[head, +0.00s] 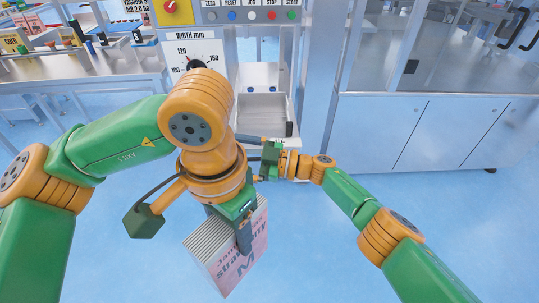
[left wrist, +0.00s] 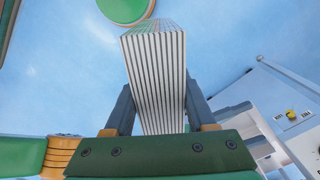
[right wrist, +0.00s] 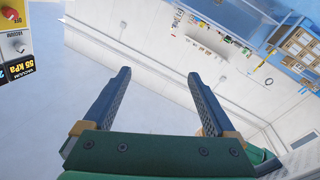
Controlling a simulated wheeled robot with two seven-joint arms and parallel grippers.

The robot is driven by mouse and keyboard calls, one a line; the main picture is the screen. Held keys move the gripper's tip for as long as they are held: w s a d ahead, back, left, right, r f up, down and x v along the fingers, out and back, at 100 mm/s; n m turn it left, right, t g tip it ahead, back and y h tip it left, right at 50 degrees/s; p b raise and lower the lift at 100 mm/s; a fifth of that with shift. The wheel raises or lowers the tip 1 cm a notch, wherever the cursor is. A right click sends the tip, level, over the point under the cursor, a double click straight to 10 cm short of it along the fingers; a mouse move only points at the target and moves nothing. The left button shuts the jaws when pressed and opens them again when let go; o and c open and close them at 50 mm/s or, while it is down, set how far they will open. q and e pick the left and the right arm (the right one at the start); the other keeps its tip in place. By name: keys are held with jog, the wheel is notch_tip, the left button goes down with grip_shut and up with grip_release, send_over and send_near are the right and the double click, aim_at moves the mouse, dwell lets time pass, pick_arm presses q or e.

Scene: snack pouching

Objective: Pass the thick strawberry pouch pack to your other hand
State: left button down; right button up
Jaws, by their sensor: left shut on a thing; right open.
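The thick strawberry pouch pack (head: 228,252) is pink on its printed face, with white layered edges, and hangs tilted below my left gripper (head: 243,228) in the head view. My left gripper is shut on it, one finger lying across the printed face. In the left wrist view the striped edge of the pack (left wrist: 155,75) stands between both fingers (left wrist: 160,110). My right gripper (head: 268,160) is just above and right of the pack in the head view, apart from it. In the right wrist view its fingers (right wrist: 160,100) are wide apart with nothing between them.
A machine with a width dial (head: 192,52) and a button panel (head: 250,15) stands ahead, with an open metal chute (head: 262,110) below it. A white cabinet (head: 420,130) stands at the right. A bench (head: 85,65) with small items is at the left. The blue floor at lower right is clear.

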jog(key=s+r+n+g+h, duration=0.2)
jog(key=s+r+n+g, duration=0.1)
jog(key=r+n+g, duration=0.25)
pick_arm(q)
jog(key=shift+s, duration=0.1)
pick_arm(e)
jog(key=n+g+h, duration=0.2)
jog(key=n+h, duration=0.1)
jog(key=h, duration=1)
send_near(254, 221)
jog(key=w+f, duration=0.3)
jog(key=w, duration=0.1)
pick_arm(q)
jog(key=shift+s, duration=0.1)
pick_arm(e)
jog(key=shift+n+h, duration=0.25)
jog(key=shift+h, duration=0.15)
jog(key=x, duration=1.2)
jog(key=shift+s+a+f, duration=0.2)
jog(key=shift+a+f, duration=0.05)
jog(key=shift+a, duration=0.05)
grip_shut()
pick_arm(q)
jog(key=shift+c, duration=0.7)
grip_release()
